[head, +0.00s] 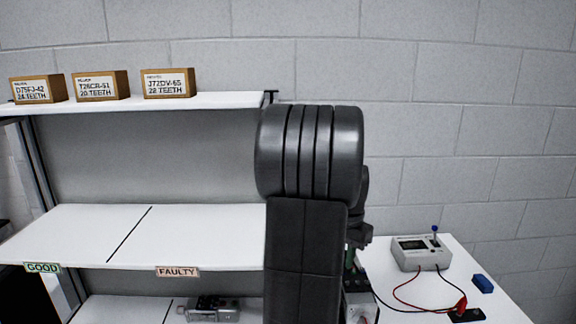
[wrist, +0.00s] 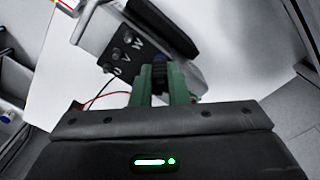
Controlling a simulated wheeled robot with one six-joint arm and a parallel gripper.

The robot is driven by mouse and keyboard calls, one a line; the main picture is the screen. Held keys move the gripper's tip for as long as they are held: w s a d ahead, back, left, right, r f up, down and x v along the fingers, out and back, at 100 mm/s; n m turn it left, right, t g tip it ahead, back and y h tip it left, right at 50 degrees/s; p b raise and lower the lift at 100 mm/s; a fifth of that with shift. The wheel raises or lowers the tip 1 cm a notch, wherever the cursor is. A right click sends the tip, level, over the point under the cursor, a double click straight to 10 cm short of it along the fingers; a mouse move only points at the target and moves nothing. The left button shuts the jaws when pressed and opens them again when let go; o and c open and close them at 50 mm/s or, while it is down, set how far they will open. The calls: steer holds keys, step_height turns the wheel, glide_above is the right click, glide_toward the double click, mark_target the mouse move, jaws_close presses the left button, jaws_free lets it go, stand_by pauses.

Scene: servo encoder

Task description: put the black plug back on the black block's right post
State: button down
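The black block (head: 467,315) lies low on the right of the white table in the head view. A red plug (head: 461,304) shows at it; its right post cannot be made out. My gripper (wrist: 161,82) shows two green fingers in the wrist view, close on both sides of a dark ribbed piece that looks like the black plug (wrist: 160,70). A thin black lead runs to the fingers from the left. In the head view my arm hides most of the gripper; a bit of green shows beside it, above the table's left part.
A grey meter (head: 408,254) with a blue-topped knob stands on the table, red and black leads trailing from it. A blue block (head: 482,283) lies to its right. A box with a dark U-V-W panel (wrist: 122,55) is close beyond the fingers. A shelf (head: 205,235) stands left.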

steer(key=shift+r, duration=0.15)
stand_by(0.5)
steer(key=shift+r+p, duration=2.2)
steer(key=shift+r, duration=0.25)
